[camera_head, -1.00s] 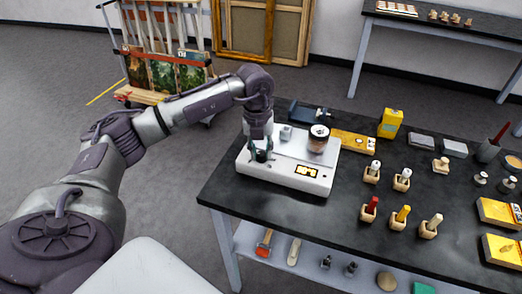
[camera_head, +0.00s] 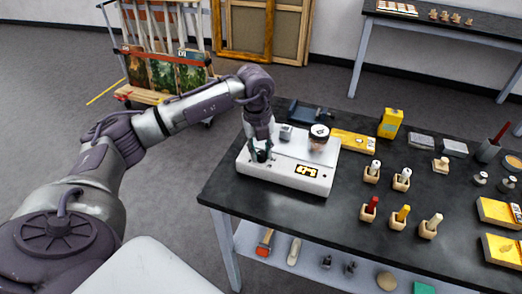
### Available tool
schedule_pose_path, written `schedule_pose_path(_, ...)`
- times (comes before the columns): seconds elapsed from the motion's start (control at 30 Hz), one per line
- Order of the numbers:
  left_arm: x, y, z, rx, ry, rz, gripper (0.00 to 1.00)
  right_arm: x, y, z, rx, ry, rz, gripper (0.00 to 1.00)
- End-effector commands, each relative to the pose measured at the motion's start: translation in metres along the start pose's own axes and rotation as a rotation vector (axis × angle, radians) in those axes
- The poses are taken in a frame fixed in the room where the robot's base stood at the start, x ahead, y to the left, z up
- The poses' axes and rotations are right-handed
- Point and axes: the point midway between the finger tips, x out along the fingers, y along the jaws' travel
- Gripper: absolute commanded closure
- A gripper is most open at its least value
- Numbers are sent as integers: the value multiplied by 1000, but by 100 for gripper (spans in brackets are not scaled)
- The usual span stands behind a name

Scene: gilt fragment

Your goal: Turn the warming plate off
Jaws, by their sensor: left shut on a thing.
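The warming plate (camera_head: 290,182) is a white box at the near left of the black table. A lit display with dark and yellow marks (camera_head: 305,171) is on its front; I cannot read it surely. My right gripper is not in view.
Behind the plate lie a dark blue tool (camera_head: 309,113) and a yellow level-like bar (camera_head: 353,143). Small wooden holders with coloured bottles (camera_head: 369,209) stand to the right. The table's front-left strip is clear. A lower shelf (camera_head: 320,273) holds tools.

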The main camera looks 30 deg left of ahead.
Motion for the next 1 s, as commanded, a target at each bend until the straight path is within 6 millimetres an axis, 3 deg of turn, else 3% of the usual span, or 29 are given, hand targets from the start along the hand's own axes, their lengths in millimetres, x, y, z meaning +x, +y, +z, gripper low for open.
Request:
schedule_pose_path(0.07,-2,-1,2,-3,-4,-4,100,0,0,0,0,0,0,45)
schedule_pose_path(0.1,-2,0,2,-3,-4,-4,67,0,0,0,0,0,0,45)
schedule_pose_path(0.23,-2,0,1,-2,-3,-3,46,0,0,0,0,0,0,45)
schedule_pose_path(0.63,-8,-1,1,0,-2,-3,45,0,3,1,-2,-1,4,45)
schedule_pose_path(0.77,-28,-1,1,1,-3,-5,45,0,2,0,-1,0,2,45)
schedule_pose_path(1.0,-80,-1,1,0,-4,-4,45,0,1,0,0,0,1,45)
